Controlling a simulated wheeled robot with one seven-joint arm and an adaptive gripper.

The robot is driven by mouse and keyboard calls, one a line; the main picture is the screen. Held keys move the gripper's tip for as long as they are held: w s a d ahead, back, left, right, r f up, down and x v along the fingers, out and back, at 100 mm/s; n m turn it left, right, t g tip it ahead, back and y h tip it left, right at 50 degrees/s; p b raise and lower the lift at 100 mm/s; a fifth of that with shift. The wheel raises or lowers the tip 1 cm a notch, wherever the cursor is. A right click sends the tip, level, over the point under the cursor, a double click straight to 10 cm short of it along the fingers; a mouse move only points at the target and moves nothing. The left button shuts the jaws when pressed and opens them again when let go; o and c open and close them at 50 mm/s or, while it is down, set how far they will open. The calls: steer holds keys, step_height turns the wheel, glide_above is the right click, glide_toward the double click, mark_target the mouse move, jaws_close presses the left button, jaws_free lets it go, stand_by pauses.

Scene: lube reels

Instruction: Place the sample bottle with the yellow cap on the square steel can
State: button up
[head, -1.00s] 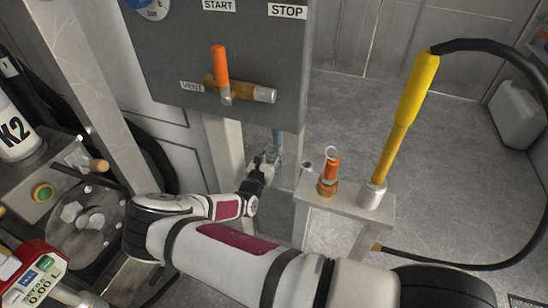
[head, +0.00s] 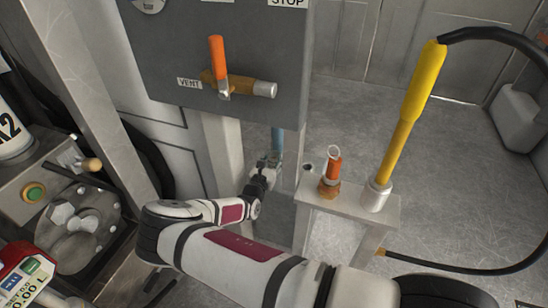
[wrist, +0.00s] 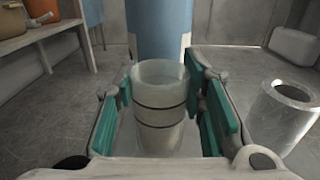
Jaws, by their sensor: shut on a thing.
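My gripper (wrist: 160,100) is shut on a clear, whitish cup-like vessel (wrist: 160,112) with two dark rings, held upright between its teal pads. No yellow cap shows on it, so I cannot tell whether it is the sample bottle. In the head view my gripper (head: 264,168) is small and reaches down beside the grey panel's post, with a pale thing at its tip. I cannot make out a square steel can in either view.
A blue cylinder (wrist: 158,30) stands just beyond the held vessel. An open grey metal cylinder (wrist: 284,118) is at the right. A grey panel (head: 185,60) with an orange lever (head: 217,58) hangs above. A metal stand (head: 345,205) carries a yellow-handled nozzle (head: 412,95).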

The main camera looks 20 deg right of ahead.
steer(key=o, duration=1.3)
steer(key=shift+s+a+r, duration=0.1)
steer(key=shift+r, duration=0.1)
steer(key=p+v, duration=0.3)
steer(key=v, duration=0.8)
steer(key=shift+s+a, duration=0.2)
steer(key=shift+s, duration=0.1)
